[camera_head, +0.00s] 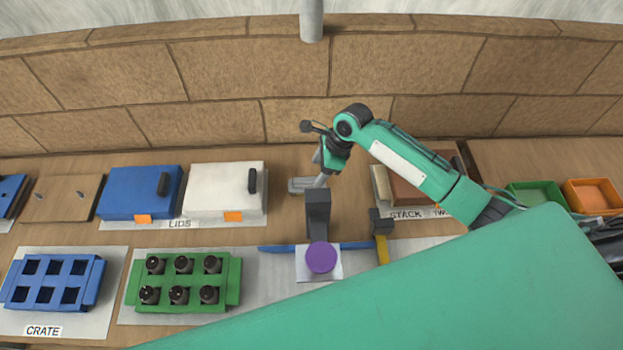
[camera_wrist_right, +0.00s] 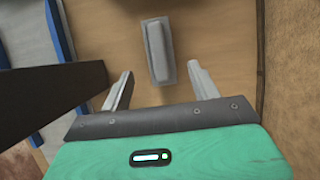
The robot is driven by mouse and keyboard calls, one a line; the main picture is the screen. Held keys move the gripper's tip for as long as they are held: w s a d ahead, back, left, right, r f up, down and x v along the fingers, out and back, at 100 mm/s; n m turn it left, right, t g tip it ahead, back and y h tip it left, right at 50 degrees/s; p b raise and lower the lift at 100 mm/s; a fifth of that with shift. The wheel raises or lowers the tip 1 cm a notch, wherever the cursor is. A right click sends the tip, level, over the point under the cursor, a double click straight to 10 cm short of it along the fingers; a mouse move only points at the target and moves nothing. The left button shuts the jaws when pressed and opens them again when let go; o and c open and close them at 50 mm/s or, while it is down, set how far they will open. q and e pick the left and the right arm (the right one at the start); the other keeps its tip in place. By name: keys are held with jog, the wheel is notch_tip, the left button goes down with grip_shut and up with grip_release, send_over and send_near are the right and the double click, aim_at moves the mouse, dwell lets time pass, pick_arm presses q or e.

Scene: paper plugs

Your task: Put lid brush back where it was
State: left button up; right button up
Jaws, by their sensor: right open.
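A small grey brush-like block (camera_wrist_right: 158,50), which I take for the lid brush, lies on the wooden table in the right wrist view. A paler bar runs along its top. In the head view it shows as a light grey piece (camera_head: 298,185) beside my right gripper (camera_head: 318,182). In the wrist view my right gripper (camera_wrist_right: 160,75) is open, and the block lies just beyond and between its two fingertips, with gaps on both sides. I cannot tell its height above the table. My left gripper is not in view.
A white lid box (camera_head: 222,185) and a blue one (camera_head: 140,190) stand left of the gripper. A dark post (camera_head: 317,212) and a purple disc (camera_head: 320,257) stand in front. A green crate (camera_head: 183,297) holds dark plugs. A large green link of mine covers the lower right.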

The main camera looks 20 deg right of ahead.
jog(key=shift+v, duration=1.8)
